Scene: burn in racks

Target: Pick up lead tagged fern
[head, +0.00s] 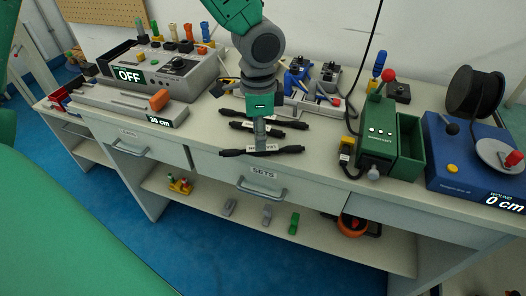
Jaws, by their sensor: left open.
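Several short black leads lie side by side on the bench top. The back lead (285,121) and a middle lead (240,126) lie partly behind my gripper. The front lead (287,150) lies near the bench's front edge, with a pale tag near its middle. The tag lettering is too small to read, so I cannot tell which lead is tagged fern. My left gripper (261,146) points down over the middle of the front lead. It is open; I cannot tell whether it touches the lead. My right gripper is not in view.
A green box (377,135) and a blue winder reading 0 cm (470,165) stand right. A black cable hangs behind the green box. A drawer marked SETS (264,175) is below.

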